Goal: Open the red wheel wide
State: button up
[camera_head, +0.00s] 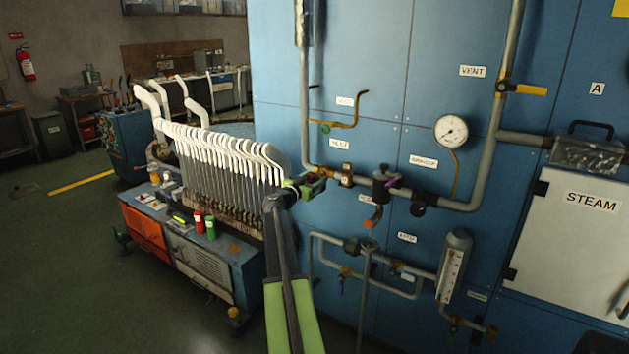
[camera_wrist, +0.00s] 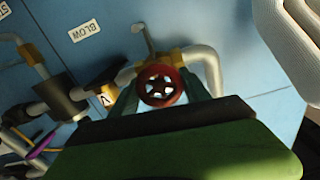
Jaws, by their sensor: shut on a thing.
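The red wheel (camera_wrist: 160,85) is a small spoked handwheel on a grey pipe with brass fittings, seen face-on in the wrist view. My gripper (camera_wrist: 162,92) has one dark green finger on each side of its rim and is shut on it. In the head view my gripper (camera_head: 312,184) reaches the pipe beside the blue panel, and its jaws hide the wheel there. The wheel's turned angle cannot be read.
White sock forms (camera_head: 215,150) stand on a cart just left of my gripper; a white form also shows in the wrist view (camera_wrist: 295,50). The blue panel (camera_head: 360,60) carries pipes, a gauge (camera_head: 451,131) and a black valve (camera_head: 383,182) to the right.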

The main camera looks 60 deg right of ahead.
jog(key=n, duration=1.3)
jog(key=shift+w+f, duration=0.1)
jog(key=shift+f, duration=0.05)
jog(key=n, duration=0.6)
jog(key=shift+n, duration=0.3)
jog(key=n, duration=0.6)
jog(key=shift+f, duration=0.15)
jog(key=n, duration=0.6)
jog(key=shift+n+b, duration=0.3)
jog(key=shift+n, duration=0.1)
jog(key=n, duration=0.7)
jog(key=shift+s, duration=0.2)
jog(key=n, duration=0.6)
jog(key=shift+s+n, duration=0.1)
jog(key=shift+n, duration=0.2)
jog(key=n, duration=0.6)
jog(key=shift+n, duration=0.3)
